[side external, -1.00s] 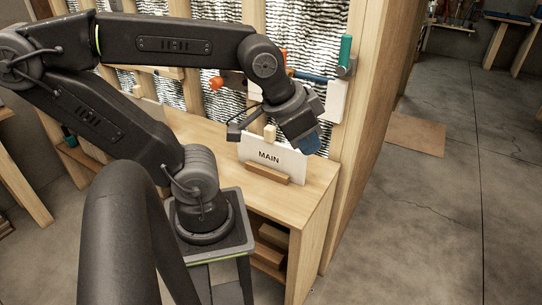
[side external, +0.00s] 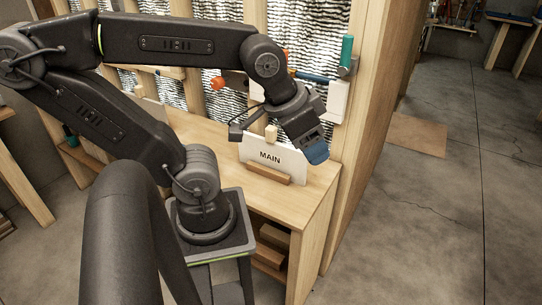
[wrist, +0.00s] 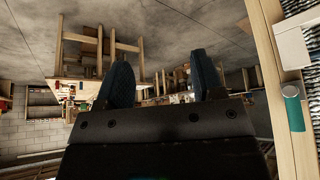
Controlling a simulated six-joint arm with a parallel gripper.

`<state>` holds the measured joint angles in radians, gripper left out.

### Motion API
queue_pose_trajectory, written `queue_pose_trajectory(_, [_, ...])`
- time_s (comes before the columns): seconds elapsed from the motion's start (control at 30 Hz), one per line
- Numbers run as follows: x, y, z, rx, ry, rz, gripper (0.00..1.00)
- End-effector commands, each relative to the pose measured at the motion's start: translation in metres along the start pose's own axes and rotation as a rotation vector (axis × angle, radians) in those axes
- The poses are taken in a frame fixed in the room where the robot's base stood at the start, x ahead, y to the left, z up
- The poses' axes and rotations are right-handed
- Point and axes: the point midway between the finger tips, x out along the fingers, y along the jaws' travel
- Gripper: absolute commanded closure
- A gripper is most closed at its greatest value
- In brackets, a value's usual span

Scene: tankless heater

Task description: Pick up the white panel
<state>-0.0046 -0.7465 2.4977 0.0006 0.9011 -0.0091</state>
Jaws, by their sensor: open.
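The white panel (side external: 262,157), marked MAIN, stands upright and slightly tilted in a small wooden holder (side external: 268,174) on the wooden bench. A pale wooden block or knob (side external: 271,132) shows at its top edge. My gripper (side external: 316,153), with blue fingertips, is just right of the panel's right edge in the side view; I cannot tell whether it touches. In the wrist view my gripper (wrist: 160,85) has its two dark blue fingers spread apart with nothing between them. The panel is not seen in the wrist view.
The wooden bench (side external: 313,192) has bare room at its front right. A stud wall behind holds pipes, a white box (side external: 338,101) and a green cylinder (side external: 347,50), also at the right of the wrist view (wrist: 293,108).

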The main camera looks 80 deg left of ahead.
Motion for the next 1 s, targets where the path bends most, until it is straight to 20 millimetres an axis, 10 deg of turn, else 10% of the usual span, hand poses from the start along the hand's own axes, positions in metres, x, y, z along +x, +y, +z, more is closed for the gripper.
queue_pose_trajectory(0.17, [0.01,-0.033,-0.019,-0.3,-0.063,-0.081,0.38])
queue_pose_trajectory(0.4, [0.038,-0.152,-0.044,-1.222,-0.175,-0.346,0.38])
queue_pose_trajectory(0.63, [0.052,-0.262,-0.017,-1.965,-0.192,-0.6,0.38])
queue_pose_trajectory(1.0, [0.075,-0.302,0.017,-2.246,-0.184,-0.713,0.38])
